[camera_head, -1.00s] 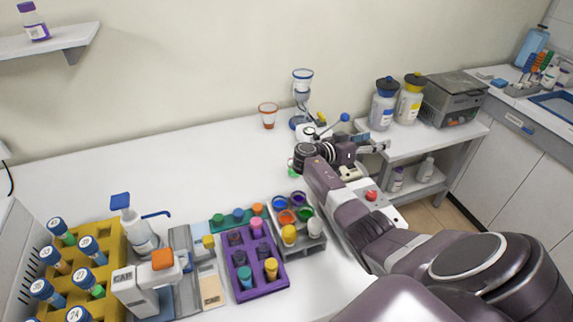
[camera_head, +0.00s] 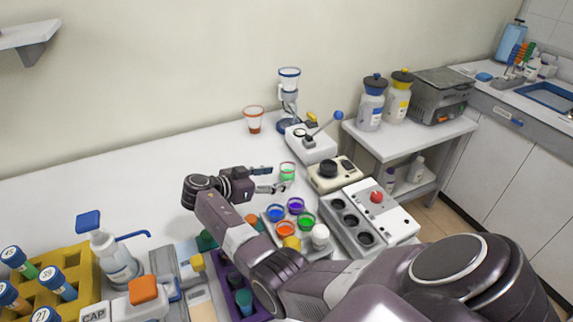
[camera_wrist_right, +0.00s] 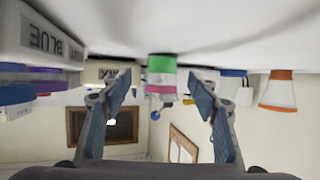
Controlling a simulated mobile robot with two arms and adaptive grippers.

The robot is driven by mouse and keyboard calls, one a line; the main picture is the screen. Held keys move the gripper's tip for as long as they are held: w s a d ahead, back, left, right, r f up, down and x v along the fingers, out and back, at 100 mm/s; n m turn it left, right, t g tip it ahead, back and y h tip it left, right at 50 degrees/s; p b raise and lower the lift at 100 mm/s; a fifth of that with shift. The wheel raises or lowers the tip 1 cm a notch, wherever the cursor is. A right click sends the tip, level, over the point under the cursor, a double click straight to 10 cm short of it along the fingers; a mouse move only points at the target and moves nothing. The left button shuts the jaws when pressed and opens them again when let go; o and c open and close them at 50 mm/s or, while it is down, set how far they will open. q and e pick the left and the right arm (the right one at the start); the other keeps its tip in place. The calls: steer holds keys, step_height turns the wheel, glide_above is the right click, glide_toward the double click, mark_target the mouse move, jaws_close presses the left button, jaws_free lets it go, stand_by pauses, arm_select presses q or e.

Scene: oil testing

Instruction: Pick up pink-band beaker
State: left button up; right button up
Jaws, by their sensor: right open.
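The pink-band beaker (camera_head: 287,173) stands upright on the white table, with green contents and a pink rim. In the right wrist view, which is upside down, the beaker (camera_wrist_right: 161,78) shows between the fingers and beyond their tips. My right gripper (camera_head: 271,180) is open and empty, just left of the beaker, its fingers pointing right toward it. Its two fingers (camera_wrist_right: 161,90) are spread on either side of the beaker in the wrist view. My left gripper is not in view.
A cup holder (camera_head: 276,240) with several coloured cups sits in front. A cream device (camera_head: 336,178) and a lever device (camera_head: 311,147) stand to the right. An orange-rimmed beaker (camera_head: 253,121) stands behind. The table left of my gripper is clear.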

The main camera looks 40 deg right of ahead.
mark_target(281, 174)
steer(key=x, duration=0.5)
steer(key=shift+w+d+r, duration=0.1)
steer(key=shift+r, duration=0.1)
steer(key=shift+d+f, duration=0.25)
steer(key=shift+d, duration=0.15)
steer(key=shift+c, duration=1.1)
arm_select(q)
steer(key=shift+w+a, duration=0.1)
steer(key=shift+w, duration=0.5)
arm_select(e)
steer(key=c, duration=1.1)
steer(key=shift+r, duration=0.15)
